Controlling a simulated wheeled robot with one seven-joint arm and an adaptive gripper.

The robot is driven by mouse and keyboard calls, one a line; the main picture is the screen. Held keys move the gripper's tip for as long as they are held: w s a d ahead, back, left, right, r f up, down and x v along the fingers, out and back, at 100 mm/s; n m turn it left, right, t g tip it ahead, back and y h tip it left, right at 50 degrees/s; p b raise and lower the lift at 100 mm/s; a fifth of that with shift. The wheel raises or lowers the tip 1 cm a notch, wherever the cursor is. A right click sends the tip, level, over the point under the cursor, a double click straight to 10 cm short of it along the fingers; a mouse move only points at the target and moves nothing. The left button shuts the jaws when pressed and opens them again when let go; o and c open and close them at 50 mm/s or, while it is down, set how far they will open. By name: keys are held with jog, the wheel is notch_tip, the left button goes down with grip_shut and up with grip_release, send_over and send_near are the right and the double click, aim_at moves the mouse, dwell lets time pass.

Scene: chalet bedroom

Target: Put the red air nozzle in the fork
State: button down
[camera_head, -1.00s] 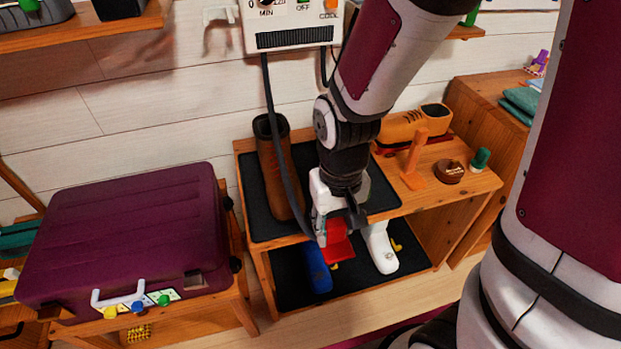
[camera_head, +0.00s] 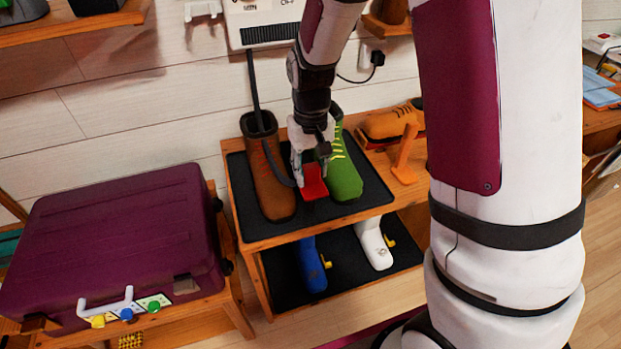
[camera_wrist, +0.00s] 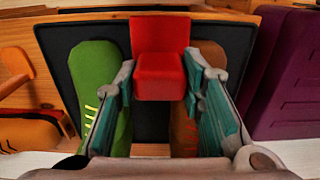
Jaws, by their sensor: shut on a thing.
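The red air nozzle (camera_head: 313,183) is held in my gripper (camera_head: 311,172), above the front part of the upper shelf mat, between a brown boot and a green boot. In the wrist view the nozzle (camera_wrist: 160,75) sits between the two teal finger pads, which are shut on it. A dark hose (camera_head: 254,85) runs down from the wall unit towards the nozzle; part of it passes in front of the brown boot. An orange upright holder, which looks like the fork (camera_head: 404,158), stands on the wood right of the mat, apart from my gripper. It is empty.
The brown boot (camera_head: 272,190) and green boot (camera_head: 344,178) flank my gripper closely. An orange shoe (camera_head: 385,124) lies behind the fork. Blue (camera_head: 312,268) and white (camera_head: 373,246) boots are on the lower mat. A purple suitcase (camera_head: 115,235) stands left.

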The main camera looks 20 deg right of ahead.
aim_at(311, 180)
jog(key=shift+f, duration=1.55)
jog(key=shift+f+b, duration=0.15)
jog(key=shift+b, duration=0.15)
jog(key=c, duration=1.1)
grip_release()
jog(key=shift+o, duration=0.2)
